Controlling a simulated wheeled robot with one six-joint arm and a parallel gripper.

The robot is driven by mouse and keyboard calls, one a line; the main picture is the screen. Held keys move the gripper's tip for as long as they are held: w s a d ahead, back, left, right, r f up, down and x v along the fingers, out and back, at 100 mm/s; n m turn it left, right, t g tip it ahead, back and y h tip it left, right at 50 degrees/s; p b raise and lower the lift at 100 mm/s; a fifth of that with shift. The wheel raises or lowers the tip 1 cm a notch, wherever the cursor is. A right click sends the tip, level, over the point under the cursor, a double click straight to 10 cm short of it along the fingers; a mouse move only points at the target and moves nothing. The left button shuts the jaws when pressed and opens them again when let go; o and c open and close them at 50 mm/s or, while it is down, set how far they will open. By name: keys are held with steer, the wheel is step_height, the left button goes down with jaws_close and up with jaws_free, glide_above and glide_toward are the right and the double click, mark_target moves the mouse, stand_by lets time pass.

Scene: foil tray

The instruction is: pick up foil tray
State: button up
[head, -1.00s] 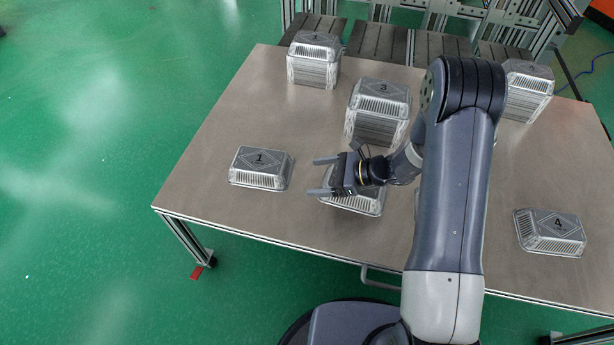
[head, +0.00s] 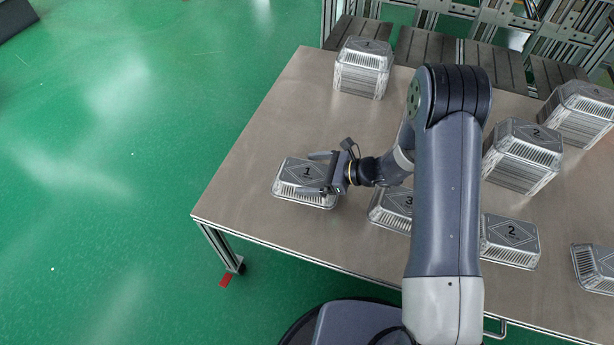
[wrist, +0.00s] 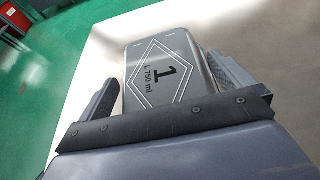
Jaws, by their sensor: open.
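A foil tray marked 1 (head: 292,172) lies upside down near the table's left front edge. It also shows in the wrist view (wrist: 160,75), with "1" and "L 750 ml" on its face. My gripper (head: 318,172) is open above this tray, with its fingers pointing left over it. In the wrist view the two fingers (wrist: 165,87) appear on either side of the tray. I cannot tell whether they touch it. A foil tray marked 3 (head: 388,212) lies to the right, partly hidden by my arm.
A tray marked 2 (head: 512,240) and another tray (head: 597,265) lie along the front right. Tall stacks of trays stand at the back left (head: 362,70), at the right (head: 522,158) and at the far right (head: 580,112). The table's left side (head: 262,140) is clear.

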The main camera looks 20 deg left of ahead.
steer(key=shift+c, duration=0.2)
steer(key=c, duration=0.7)
steer(key=shift+o, duration=0.2)
steer(key=shift+r, duration=0.1)
